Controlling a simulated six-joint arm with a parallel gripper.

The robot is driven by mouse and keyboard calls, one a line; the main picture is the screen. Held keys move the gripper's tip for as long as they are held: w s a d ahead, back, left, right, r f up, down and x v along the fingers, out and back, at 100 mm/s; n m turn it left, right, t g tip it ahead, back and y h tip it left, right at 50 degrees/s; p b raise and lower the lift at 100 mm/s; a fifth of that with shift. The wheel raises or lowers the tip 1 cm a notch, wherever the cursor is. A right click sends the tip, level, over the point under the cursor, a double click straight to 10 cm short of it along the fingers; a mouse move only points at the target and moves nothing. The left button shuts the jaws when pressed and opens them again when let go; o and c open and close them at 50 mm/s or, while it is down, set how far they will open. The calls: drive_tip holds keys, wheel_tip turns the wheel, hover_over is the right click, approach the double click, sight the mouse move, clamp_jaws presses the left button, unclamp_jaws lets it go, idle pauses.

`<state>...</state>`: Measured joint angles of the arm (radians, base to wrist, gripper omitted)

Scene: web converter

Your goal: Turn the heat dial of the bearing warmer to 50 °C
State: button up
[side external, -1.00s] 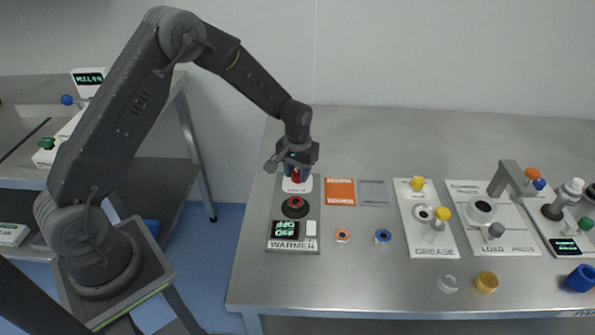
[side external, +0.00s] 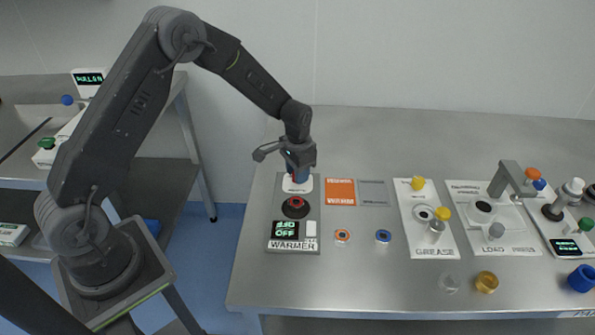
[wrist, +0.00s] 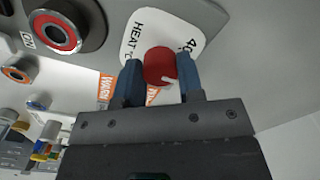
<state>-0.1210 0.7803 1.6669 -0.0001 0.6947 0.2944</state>
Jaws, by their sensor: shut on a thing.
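The bearing warmer (side external: 270,246) is a grey panel at the left of the bench, with "WARMER" on its front edge. Its display (side external: 285,230) has two green lines; the lower reads OFF, and the upper is a number too small to read surely. The red heat dial (wrist: 159,64) sits on a white plate marked "HEAT °C" in the wrist view, with a white pointer line and a numeral starting with 4 beside it. My gripper (wrist: 159,72) is shut on the dial, one blue finger on each side. In the side view my gripper (side external: 297,176) hides most of the dial.
A black round part with a red ring (side external: 295,207) sits on the warmer in front of the dial. Orange (side external: 341,191) and grey (side external: 374,193) pads lie to the right. An orange ring (side external: 343,236) and a blue ring (side external: 383,237) lie on the bench before the grease station (side external: 428,218).

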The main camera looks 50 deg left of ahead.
idle(0.3)
drive_tip(key=o, duration=0.9)
drive_tip(key=shift+r, duration=6.95)
drive_tip(key=s+d+r+n+t, duration=0.1)
drive_tip(key=s+d+r+t, duration=0.25)
drive_tip(key=s+r, duration=0.9)
drive_tip(key=s, duration=0.5)
drive_tip(key=s+d+t, duration=0.1)
drive_tip(key=s, duration=0.3)
drive_tip(key=s+d+n+t, duration=0.1)
drive_tip(key=s, duration=0.4)
drive_tip(key=shift+s+d, duration=0.15)
drive_tip(key=shift+s, duration=0.15)
